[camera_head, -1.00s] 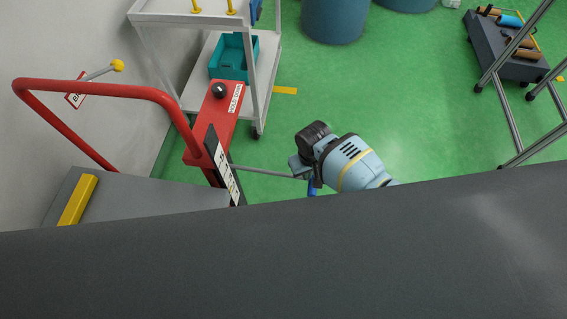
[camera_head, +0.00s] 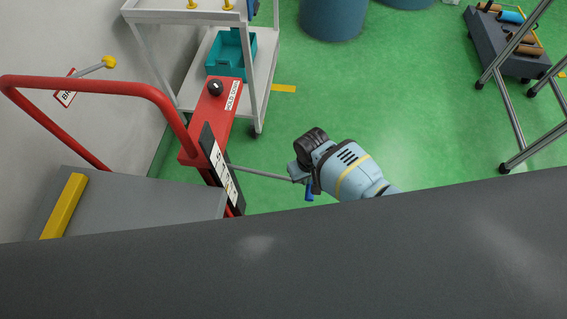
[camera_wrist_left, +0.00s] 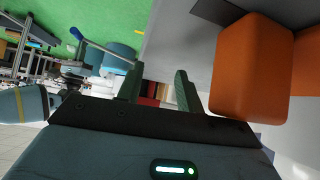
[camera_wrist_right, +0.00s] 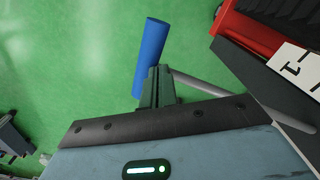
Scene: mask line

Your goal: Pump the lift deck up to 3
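The lift has a red push handle (camera_head: 90,82), a grey deck (camera_head: 150,200) with a yellow bar (camera_head: 63,206), and a red housing (camera_head: 210,120) with a black knob. A black-and-white scale plate (camera_head: 222,170) stands on its side; its reading cannot be made out. A thin grey pump lever (camera_head: 262,173) runs out to a blue grip (camera_head: 309,192), also in the right wrist view (camera_wrist_right: 151,50). My right gripper (camera_head: 297,172) appears shut on the blue grip at the lever's end. My left gripper (camera_wrist_left: 157,88) is open and empty, seen only in its wrist view.
A white trolley (camera_head: 185,17) with a teal bin (camera_head: 230,57) stands behind the lift. Orange blocks (camera_wrist_left: 250,70) are close beside my left gripper. A dark low cart (camera_head: 500,45) stands at far right. Green floor around my right arm is clear.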

